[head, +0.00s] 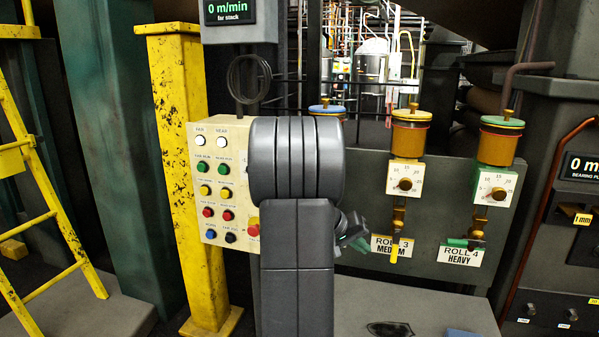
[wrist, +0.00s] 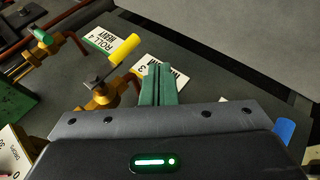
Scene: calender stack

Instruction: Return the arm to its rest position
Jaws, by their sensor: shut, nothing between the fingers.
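My gripper (wrist: 159,68) shows in the wrist view with its two green fingers together and nothing between them. It is over the Roll 3 label (wrist: 180,76), which the fingers partly cover. In the head view my arm stands in the middle, and the gripper end (head: 354,235) shows just right of it, mostly hidden. The Roll 3 lubricator (head: 409,135) has an amber body, a dial and a yellow lever (head: 394,252), which also shows in the wrist view (wrist: 125,48). The Roll 4 lubricator (head: 496,142) has a green lever (head: 457,243).
A cream button panel (head: 213,178) is directly left of my arm, partly covered by it. A yellow post (head: 180,120) and a yellow ladder (head: 45,190) stand farther left. A dark cabinet (head: 550,230) is at the right. A grey surface (head: 430,300) lies below the labels.

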